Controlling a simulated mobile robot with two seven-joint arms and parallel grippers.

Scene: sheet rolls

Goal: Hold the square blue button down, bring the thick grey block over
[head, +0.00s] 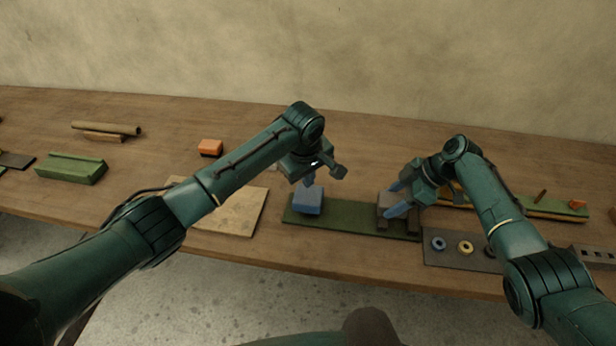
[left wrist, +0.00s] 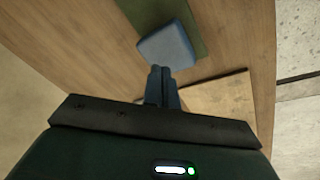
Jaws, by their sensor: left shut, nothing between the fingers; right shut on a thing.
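The square blue button (head: 308,203) stands at the left end of a dark green board (head: 346,220). It also shows in the left wrist view (left wrist: 167,46). My left gripper (head: 309,181) is shut and empty, with its fingertips at or just above the button's far edge; I cannot tell whether they touch it. My right gripper (head: 396,198) is shut on the thick grey block (head: 384,199), at the right part of the green board. The fingers partly hide the block, and I cannot tell whether it is raised off the board.
A pale flat board (head: 237,207) lies left of the green board. A dark tray with rings (head: 452,262) sits at the right front, near the table's front edge.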

